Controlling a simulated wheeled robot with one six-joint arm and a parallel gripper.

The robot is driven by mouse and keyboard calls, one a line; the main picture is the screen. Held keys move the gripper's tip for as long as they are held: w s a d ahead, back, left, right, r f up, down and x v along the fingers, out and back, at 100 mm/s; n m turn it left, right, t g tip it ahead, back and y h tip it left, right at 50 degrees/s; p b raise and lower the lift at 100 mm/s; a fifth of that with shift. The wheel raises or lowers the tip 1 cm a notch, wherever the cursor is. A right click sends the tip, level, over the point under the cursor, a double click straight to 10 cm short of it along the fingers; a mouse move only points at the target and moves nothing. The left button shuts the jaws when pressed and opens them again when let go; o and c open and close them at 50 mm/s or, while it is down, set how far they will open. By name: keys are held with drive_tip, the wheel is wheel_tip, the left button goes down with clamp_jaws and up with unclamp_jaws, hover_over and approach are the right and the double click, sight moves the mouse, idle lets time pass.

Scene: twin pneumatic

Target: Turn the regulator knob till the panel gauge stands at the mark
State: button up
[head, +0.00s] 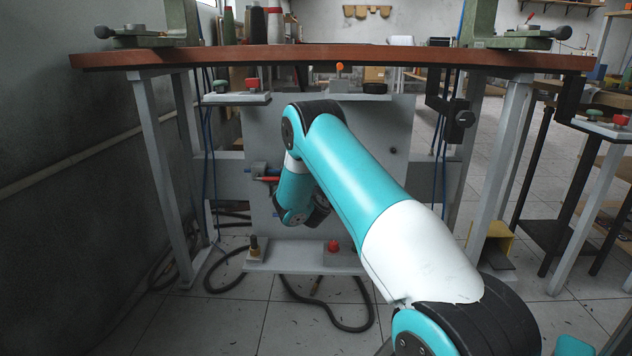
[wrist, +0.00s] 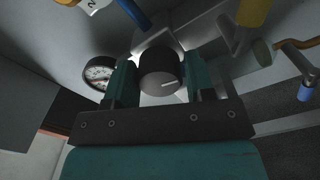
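In the wrist view the regulator knob (wrist: 160,69) is a dark round cap with a white line on its face, pointing right. My gripper (wrist: 160,76) has one teal-and-black finger on each side of the knob, and both appear to touch it. The panel gauge (wrist: 98,73) is a round dial with a black rim and pale face, left of the left finger and partly covered by it. Its needle and mark are too small and dark to read. In the head view my arm hides the knob and gauge; the gripper is mostly hidden too.
The grey panel (head: 375,130) stands below a brown bench top (head: 330,58). A blue fitting (wrist: 132,12) and a yellow part (wrist: 252,14) sit close around the knob. A lower shelf carries a red button (head: 333,246). Black hoses (head: 340,322) lie on the floor.

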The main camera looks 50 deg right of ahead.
drive_tip(key=shift+o, duration=1.3)
drive_tip(key=b+v, duration=1.4)
drive_tip(key=v, duration=0.3)
drive_tip(key=shift+s, duration=0.2)
drive_tip(key=shift+a, duration=0.1)
